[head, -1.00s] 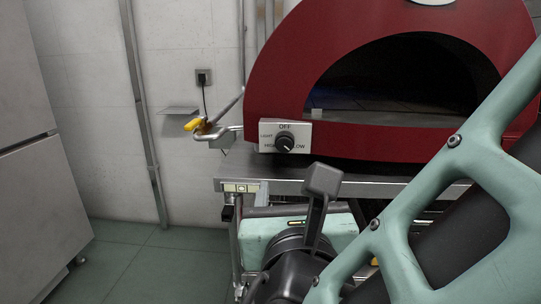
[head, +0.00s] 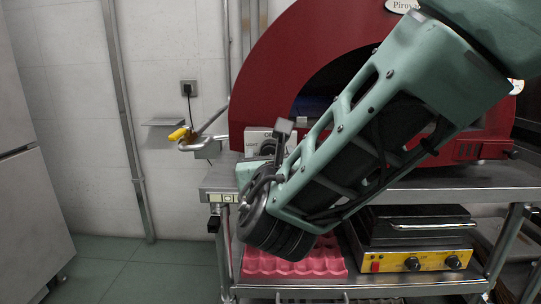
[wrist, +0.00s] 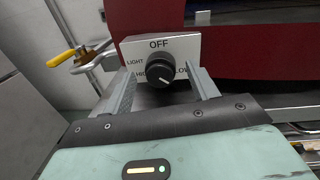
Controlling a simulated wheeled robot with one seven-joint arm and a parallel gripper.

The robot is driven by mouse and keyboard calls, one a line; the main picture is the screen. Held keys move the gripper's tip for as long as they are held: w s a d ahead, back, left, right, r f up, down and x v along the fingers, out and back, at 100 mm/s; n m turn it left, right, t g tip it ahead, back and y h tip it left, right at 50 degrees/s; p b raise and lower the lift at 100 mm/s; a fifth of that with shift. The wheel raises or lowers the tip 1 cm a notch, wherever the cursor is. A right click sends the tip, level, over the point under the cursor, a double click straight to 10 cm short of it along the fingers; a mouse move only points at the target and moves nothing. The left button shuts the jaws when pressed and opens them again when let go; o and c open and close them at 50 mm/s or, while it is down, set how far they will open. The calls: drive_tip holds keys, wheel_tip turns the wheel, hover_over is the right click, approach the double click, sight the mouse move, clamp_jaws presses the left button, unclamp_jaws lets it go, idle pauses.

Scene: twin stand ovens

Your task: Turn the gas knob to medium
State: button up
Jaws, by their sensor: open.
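The gas knob (wrist: 155,68) is a round black dial on a pale panel (wrist: 180,46) marked OFF, LIGHT, HIGH and LOW. Its white mark points to the lower right, below the LOW label. My gripper (wrist: 160,70) is open in the wrist view, one finger at each side of the knob. The panel sits at the lower left of the red oven (head: 262,85).
A yellow-handled gas valve (head: 178,133) on a metal pipe stands left of the panel. The steel stand (head: 430,186) edge runs below the oven. A pink egg tray (head: 290,262) and a press grill (head: 415,240) sit on the lower shelf. Floor at left is clear.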

drive_tip(key=shift+w, duration=0.6)
drive_tip(key=c, duration=1)
drive_tip(key=shift+f+b, duration=0.1)
drive_tip(key=shift+b, duration=0.3)
